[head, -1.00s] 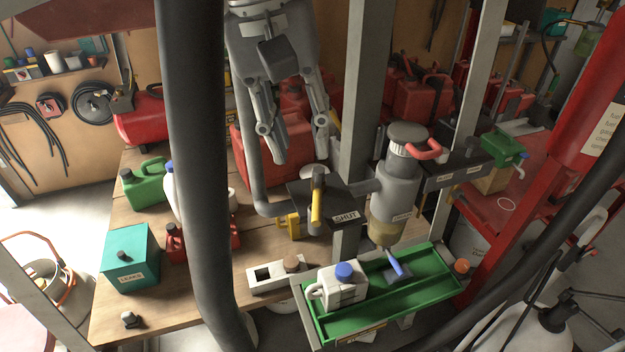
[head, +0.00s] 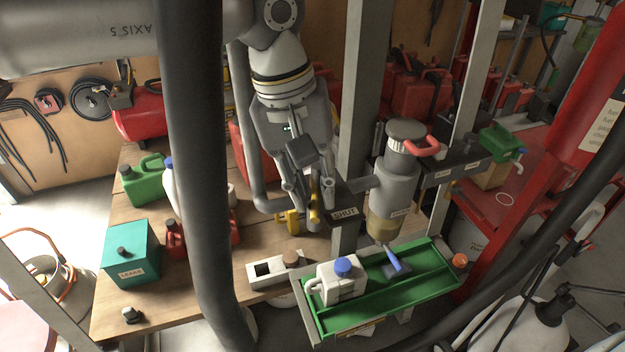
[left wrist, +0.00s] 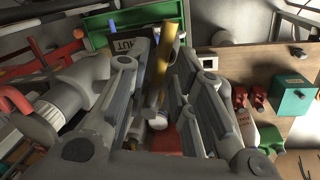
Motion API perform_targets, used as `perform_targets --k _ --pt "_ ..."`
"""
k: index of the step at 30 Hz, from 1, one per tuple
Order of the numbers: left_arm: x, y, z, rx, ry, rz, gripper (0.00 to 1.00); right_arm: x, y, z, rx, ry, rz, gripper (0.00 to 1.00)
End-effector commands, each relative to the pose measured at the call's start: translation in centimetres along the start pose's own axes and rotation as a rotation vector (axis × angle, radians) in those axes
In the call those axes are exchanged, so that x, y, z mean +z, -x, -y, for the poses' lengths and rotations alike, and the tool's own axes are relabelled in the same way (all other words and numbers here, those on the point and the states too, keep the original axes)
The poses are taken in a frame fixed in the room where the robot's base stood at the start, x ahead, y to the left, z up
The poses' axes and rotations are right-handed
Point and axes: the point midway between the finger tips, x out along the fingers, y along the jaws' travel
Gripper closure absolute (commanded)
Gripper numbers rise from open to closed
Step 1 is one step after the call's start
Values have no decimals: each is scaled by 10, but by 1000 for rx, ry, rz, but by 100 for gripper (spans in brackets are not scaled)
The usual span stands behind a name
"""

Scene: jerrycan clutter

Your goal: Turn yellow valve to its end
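The yellow valve handle (head: 314,212) is a short lever by the black SHUT plate (head: 345,212), on the grey pipe above the wooden bench. My left gripper (head: 313,194) points down at the handle, its fingers on either side of the upper part. In the left wrist view the yellow handle (left wrist: 165,62) stands between the two open fingers of my left gripper (left wrist: 167,66), with visible gaps; I see no clear contact. The gripper hides part of the handle and its pivot in the head view. My right gripper is not in view.
A grey filter canister (head: 396,190) with a red handle stands just right of the valve, over a green tray (head: 410,292) holding a white jug (head: 327,284). A grey post (head: 362,110) rises close to my left gripper. Jerrycans and a teal box (head: 131,254) crowd the bench.

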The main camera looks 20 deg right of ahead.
Motion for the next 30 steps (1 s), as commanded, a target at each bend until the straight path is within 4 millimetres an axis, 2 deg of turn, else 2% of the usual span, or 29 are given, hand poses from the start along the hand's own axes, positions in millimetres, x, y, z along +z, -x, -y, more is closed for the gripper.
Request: perform_targets --k 1,4,14,22,30 --pt "0 0 0 0 0 0 88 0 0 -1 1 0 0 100" --pt "0 0 0 0 0 0 100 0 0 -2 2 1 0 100" --pt "0 0 0 1 -5 2 100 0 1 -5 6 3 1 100" --pt "0 2 6 3 -117 27 100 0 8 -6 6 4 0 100" --pt "-1 2 8 0 -131 26 100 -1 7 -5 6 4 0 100"
